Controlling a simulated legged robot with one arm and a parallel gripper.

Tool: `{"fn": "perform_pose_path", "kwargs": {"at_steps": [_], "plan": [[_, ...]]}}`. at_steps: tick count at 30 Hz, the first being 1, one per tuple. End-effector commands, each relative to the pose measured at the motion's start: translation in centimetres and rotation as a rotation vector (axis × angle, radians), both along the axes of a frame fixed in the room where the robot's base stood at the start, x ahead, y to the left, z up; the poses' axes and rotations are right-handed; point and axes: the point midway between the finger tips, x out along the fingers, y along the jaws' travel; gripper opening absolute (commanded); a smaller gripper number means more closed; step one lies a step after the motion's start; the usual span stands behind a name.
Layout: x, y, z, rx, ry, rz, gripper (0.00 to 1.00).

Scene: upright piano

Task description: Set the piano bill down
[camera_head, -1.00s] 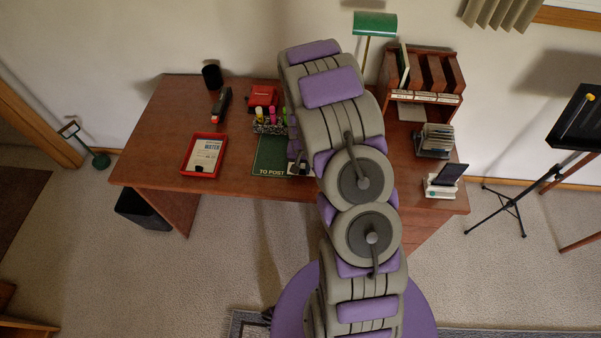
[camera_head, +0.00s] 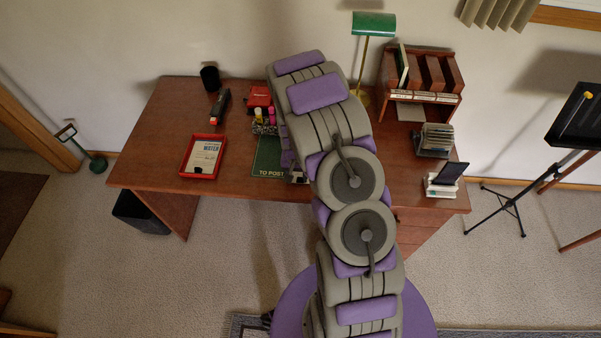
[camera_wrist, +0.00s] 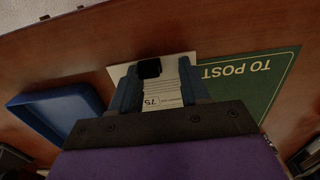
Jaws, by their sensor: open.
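The bill, a white printed sheet (camera_wrist: 165,93) with a black clip and the number 75, shows in the wrist view at the left edge of the green TO POST mat (camera_wrist: 245,80). I cannot tell whether it overlaps the mat or whether it fully touches the desk. Its name is not readable. My gripper (camera_wrist: 158,88) is open, with one blue finger on each side of the sheet. In the head view my arm hides the gripper tips and most of the bill; the mat (camera_head: 268,157) shows left of the arm.
A blue tray (camera_wrist: 62,105) lies left of the bill in the wrist view. In the head view, a red tray (camera_head: 184,170) holds a water bill (camera_head: 206,155). Marker pens (camera_head: 257,114), a stapler (camera_head: 220,106), a card rack (camera_head: 433,140) and a wooden organiser (camera_head: 421,75) stand on the desk (camera_head: 150,150).

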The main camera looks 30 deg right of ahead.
Motion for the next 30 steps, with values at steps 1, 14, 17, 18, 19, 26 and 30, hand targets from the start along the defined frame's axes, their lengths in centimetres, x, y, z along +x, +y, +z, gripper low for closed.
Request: {"fn": "perform_pose_path", "kwargs": {"at_steps": [1,14,17,18,19,26,30], "plan": [[-0.1,0.2,-0.1,0.001,0.004,0.002,0.48],[-0.1,-0.9,0.4,0.013,0.0,-0.001,0.48],[0.0,-0.6,1.5,0.009,-0.001,0.001,0.48],[0.0,-0.5,2.1,0.007,-0.002,0.001,0.48],[0.0,-0.4,2.6,0.006,-0.003,0.001,0.48],[0.1,-0.2,7.2,0.0,-0.005,0.002,0.48],[0.0,-0.6,9.9,0.007,-0.004,0.001,0.48]]}}
